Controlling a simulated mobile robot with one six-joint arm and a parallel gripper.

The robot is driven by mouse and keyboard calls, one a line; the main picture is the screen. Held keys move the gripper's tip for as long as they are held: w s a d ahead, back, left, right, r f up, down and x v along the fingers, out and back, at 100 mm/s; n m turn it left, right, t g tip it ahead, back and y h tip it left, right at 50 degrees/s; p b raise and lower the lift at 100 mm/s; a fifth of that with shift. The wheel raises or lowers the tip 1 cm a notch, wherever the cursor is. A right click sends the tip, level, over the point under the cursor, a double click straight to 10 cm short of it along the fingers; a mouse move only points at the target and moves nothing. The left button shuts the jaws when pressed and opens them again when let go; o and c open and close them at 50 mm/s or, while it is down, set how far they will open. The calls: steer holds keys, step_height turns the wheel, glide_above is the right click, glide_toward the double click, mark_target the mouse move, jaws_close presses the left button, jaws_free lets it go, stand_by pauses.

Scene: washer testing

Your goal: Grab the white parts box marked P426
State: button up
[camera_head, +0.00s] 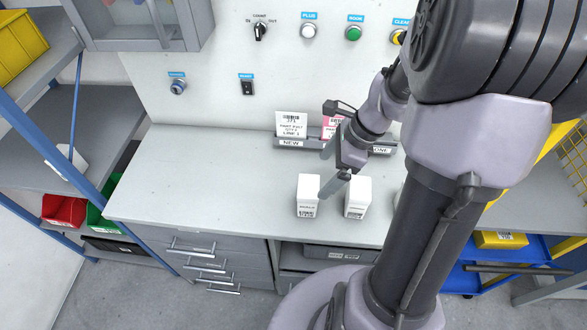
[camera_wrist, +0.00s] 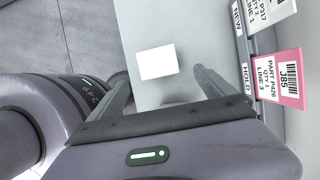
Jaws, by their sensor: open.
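Two white boxes stand upright near the bench's front edge in the head view, a left one (camera_head: 308,196) and a right one (camera_head: 357,197). Their labels are too small to read, so I cannot tell which is P426. A sliver of another white thing shows behind my arm. My gripper (camera_head: 331,170) is open and empty, above and behind the two boxes. In the wrist view a plain white box top (camera_wrist: 157,62) lies in the gap between the fingers (camera_wrist: 161,76), apart from them. I cannot tell which box this is.
The bench (camera_head: 190,180) is clear on the left. A rack at its back holds a white card (camera_head: 291,125) and a pink card (camera_wrist: 280,80) reading PART P426. Blue shelving with red and green bins (camera_head: 64,211) is at left. A control panel (camera_head: 215,90) rises behind.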

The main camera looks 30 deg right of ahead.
mark_target(315, 185)
steer(key=b+x, duration=0.2)
steer(key=x, duration=0.5)
steer(key=shift+d+f, duration=0.1)
steer(key=b+x, duration=0.1)
steer(key=x, duration=0.1)
steer(key=b+x, duration=0.3)
steer(key=shift+a+f, duration=0.3)
steer(key=shift+a, duration=0.1)
steer(key=shift+r, duration=0.15)
steer(key=shift+r, duration=0.1)
steer(key=c, duration=1.6)
